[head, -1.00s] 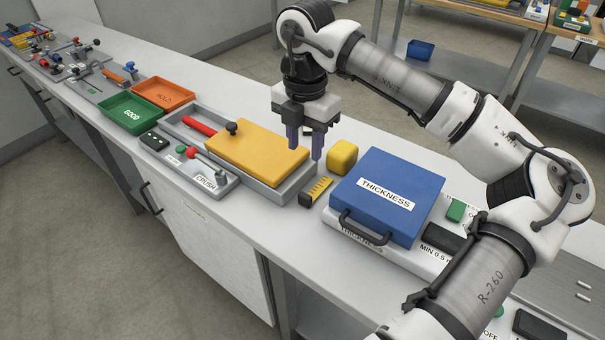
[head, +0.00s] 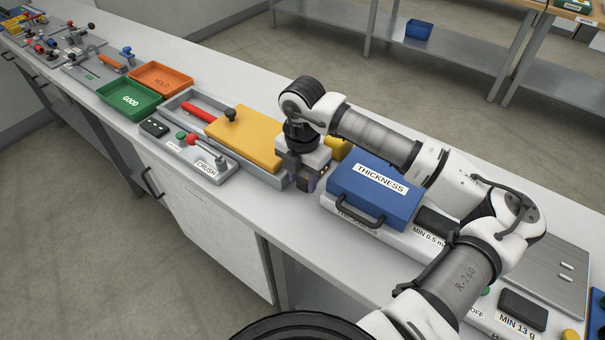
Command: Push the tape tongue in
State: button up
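The tape measure's yellow case (head: 341,148) stands on the bench, partly hidden behind my gripper's wrist. Its tongue lies toward the bench's front edge and is hidden now by my gripper. My gripper (head: 304,183) is low over the bench, fingers pointing down, between the yellow-topped crush fixture (head: 243,138) and the blue thickness box (head: 378,186). The gripper is just in front of the tape case in the picture. I cannot tell whether its fingers touch the tongue or how far apart they are.
The thickness box, with a black handle (head: 362,215), stands close on the gripper's right. The crush fixture's grey base (head: 270,178) is close on its left. Green (head: 131,103) and orange (head: 160,80) trays are further left. A narrow bare bench strip lies in front.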

jog(key=shift+c, duration=0.2)
grip_shut()
jog(key=shift+w+d+f+b, duration=0.1)
jog(key=shift+w+d+b, duration=0.1)
jog(key=shift+w+b, duration=0.1)
jog(key=w+d+b, duration=0.1)
jog(key=w, duration=0.1)
jog(key=w+d+b, duration=0.2)
jog(key=shift+w+d, duration=0.3)
jog(key=shift+w, duration=0.1)
jog(key=shift+w+d+b, duration=0.3)
jog(key=shift+w+b, duration=0.05)
jog(key=shift+w, duration=0.1)
jog(key=shift+r, duration=0.2)
jog(key=shift+o, duration=0.2)
grip_release()
